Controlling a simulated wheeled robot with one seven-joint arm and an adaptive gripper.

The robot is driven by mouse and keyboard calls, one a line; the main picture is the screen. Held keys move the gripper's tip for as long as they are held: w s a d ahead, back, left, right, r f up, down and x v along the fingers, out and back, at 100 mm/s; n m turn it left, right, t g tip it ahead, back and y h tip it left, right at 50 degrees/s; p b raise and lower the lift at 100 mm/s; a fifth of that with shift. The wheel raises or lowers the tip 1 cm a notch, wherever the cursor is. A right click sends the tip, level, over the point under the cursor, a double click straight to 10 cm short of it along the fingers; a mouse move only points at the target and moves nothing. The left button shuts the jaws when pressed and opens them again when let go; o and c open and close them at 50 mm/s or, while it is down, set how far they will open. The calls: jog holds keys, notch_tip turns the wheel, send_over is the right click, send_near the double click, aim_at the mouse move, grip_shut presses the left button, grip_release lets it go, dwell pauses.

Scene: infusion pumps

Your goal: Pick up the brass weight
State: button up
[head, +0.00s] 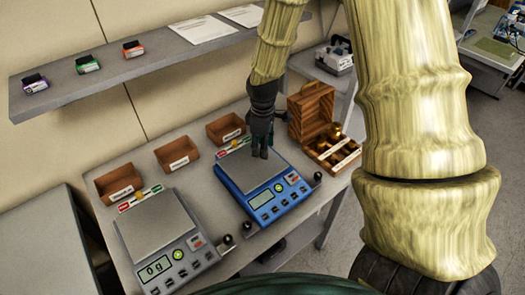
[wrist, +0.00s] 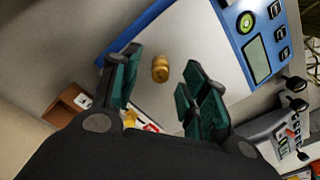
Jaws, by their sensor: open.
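A small brass weight (wrist: 160,69) stands on the bare metal pan of the blue scale (wrist: 190,25). In the wrist view it shows between my two open, green-padded fingers, with a gap on each side. My gripper (head: 262,154) is above the blue scale (head: 238,182) in the head view, pointing down, and it also shows in the wrist view (wrist: 160,82). It is open and holds nothing. The weight on the pan cannot be made out in the head view, where my gripper covers that area. How high my fingertips are above the pan is hard to tell.
A grey scale (head: 155,222) reading 0 g stands to the left. Several brown bins (head: 178,153) line the back of the table. An open wooden case (head: 312,108) with brass weights (head: 335,131) stands close on the right. A shelf (head: 105,70) hangs above the table's back.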

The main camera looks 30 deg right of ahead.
jog(key=shift+f, duration=0.55)
grip_shut()
jog(key=shift+r, duration=0.1)
jog(key=shift+r+b, duration=0.6)
jog(key=shift+r, duration=0.5)
jog(key=s+a+r+b, duration=0.1)
jog(key=s+b, duration=0.1)
jog(key=s, duration=0.6)
jog(key=s+a+r+b, duration=0.1)
jog(key=s+a+b, duration=0.1)
jog(key=s, duration=0.5)
jog(key=shift+s+r+b, duration=0.3)
jog(key=shift+s+r, duration=0.05)
jog(key=shift+s, duration=0.05)
